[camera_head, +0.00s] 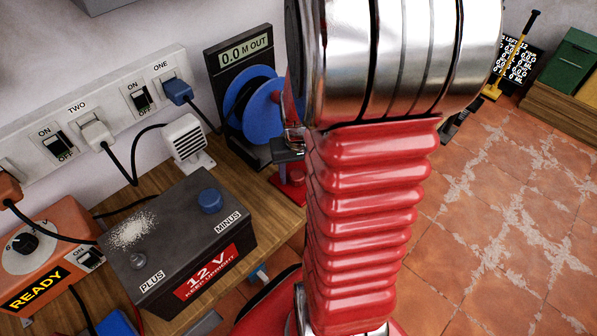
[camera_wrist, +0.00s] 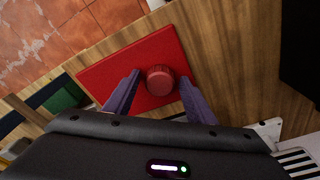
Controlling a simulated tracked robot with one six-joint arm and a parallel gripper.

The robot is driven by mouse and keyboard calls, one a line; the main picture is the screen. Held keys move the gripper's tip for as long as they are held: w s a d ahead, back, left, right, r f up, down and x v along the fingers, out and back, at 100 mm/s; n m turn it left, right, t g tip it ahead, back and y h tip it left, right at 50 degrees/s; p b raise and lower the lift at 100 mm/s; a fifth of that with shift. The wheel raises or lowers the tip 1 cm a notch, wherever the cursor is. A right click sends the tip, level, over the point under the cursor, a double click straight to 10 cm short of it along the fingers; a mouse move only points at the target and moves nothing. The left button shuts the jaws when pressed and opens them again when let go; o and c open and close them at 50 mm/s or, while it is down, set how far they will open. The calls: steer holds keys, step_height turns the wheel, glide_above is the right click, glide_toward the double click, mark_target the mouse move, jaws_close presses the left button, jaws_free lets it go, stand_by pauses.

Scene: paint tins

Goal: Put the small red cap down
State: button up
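The small red cap (camera_wrist: 160,80) is round and sits upright on the red mat (camera_wrist: 112,72) in the wrist view. My gripper (camera_wrist: 159,76) has its two purple-grey fingers on either side of the cap. A narrow gap of red mat shows between each finger and the cap, so the gripper looks open around it. In the head view the red mat (camera_head: 291,192) is at the right end of the wooden bench, partly hidden by my arm.
A dark 12 V battery (camera_head: 185,240) with a blue cap (camera_head: 210,200) on MINUS and white powder near PLUS stands on the bench. A white vented box (camera_head: 186,138), a blue reel (camera_head: 255,103) and an orange charger (camera_head: 45,250) are nearby. Cables run from the wall sockets.

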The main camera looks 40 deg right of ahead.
mark_target(298, 179)
steer(key=shift+r, duration=0.1)
step_height(298, 179, up, 12)
steer(key=s, duration=0.1)
steer(key=shift+s+a, duration=0.15)
steer(key=shift+a, duration=0.25)
stand_by(0.4)
stand_by(0.5)
steer(key=s+a+r+n+t, duration=0.1)
steer(key=a+r+n, duration=0.1)
steer(key=a, duration=0.4)
steer(key=a+r+n+t, duration=0.1)
steer(key=a+r+n, duration=0.1)
steer(key=a+r, duration=0.2)
steer(key=s+a+r+n+t, duration=0.1)
steer(key=a+r+n+t, duration=0.1)
steer(key=a, duration=0.8)
steer(key=shift+s+a+r+y, duration=0.25)
steer(key=shift+s+r+y, duration=0.05)
steer(key=shift+r, duration=0.2)
steer(key=shift+s+a+r, duration=0.1)
steer(key=shift+s+a, duration=0.15)
steer(key=shift+a, duration=0.2)
